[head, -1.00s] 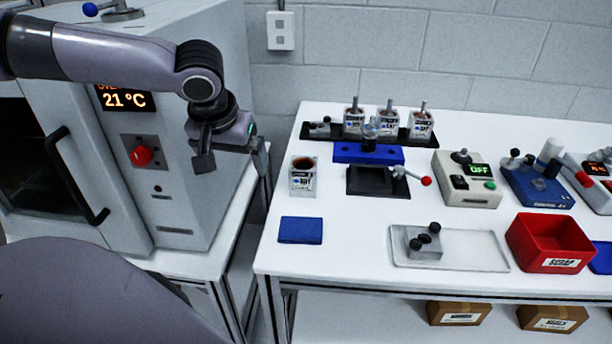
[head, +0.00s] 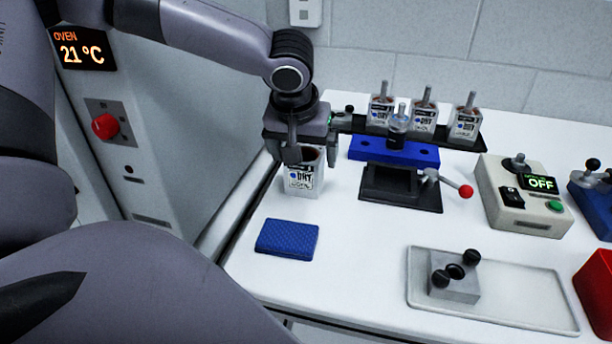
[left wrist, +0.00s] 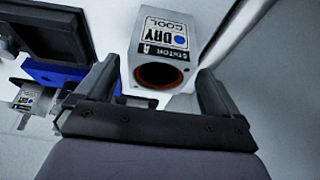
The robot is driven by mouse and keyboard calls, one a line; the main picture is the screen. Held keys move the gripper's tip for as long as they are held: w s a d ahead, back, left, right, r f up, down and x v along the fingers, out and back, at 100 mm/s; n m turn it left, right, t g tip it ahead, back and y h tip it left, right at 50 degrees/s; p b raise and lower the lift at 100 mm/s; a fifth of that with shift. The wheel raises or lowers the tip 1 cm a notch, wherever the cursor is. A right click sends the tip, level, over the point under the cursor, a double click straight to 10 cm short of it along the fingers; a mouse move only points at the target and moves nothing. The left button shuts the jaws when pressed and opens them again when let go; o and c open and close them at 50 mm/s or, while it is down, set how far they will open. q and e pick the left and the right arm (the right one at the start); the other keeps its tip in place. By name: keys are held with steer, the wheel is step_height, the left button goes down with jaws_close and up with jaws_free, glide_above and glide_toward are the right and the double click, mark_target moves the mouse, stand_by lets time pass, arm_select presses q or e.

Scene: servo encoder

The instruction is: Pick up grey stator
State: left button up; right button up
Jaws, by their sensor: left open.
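The grey stator (head: 304,180) is a small box with a label reading DRY and a round copper-lined bore. It stands upright on the white table near its left edge. In the left wrist view the stator (left wrist: 163,45) shows its label and open bore, between and beyond the two fingers. My left gripper (head: 308,150) is open, right at the top of the stator, and hides part of it. In the left wrist view the open gripper (left wrist: 155,85) holds nothing; I cannot tell whether a finger touches the stator. My right gripper is not in view.
A black rack (head: 350,123) with several labelled units stands behind. A blue block and black fixture (head: 400,205) with a red-knobbed lever are to the right. A blue pad (head: 287,238) lies in front, and a tray (head: 520,290) front right. The oven (head: 160,120) is left.

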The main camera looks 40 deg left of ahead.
arm_select(q)
steer(key=x, duration=0.2)
steer(key=shift+d+f, duration=0.1)
steer(key=shift+f, duration=0.3)
steer(key=shift+w+f, duration=0.2)
steer(key=shift+f, duration=0.2)
steer(key=shift+r, duration=0.1)
steer(key=c, duration=1.5)
steer(key=shift+c, duration=0.2)
steer(key=shift+r, duration=0.1)
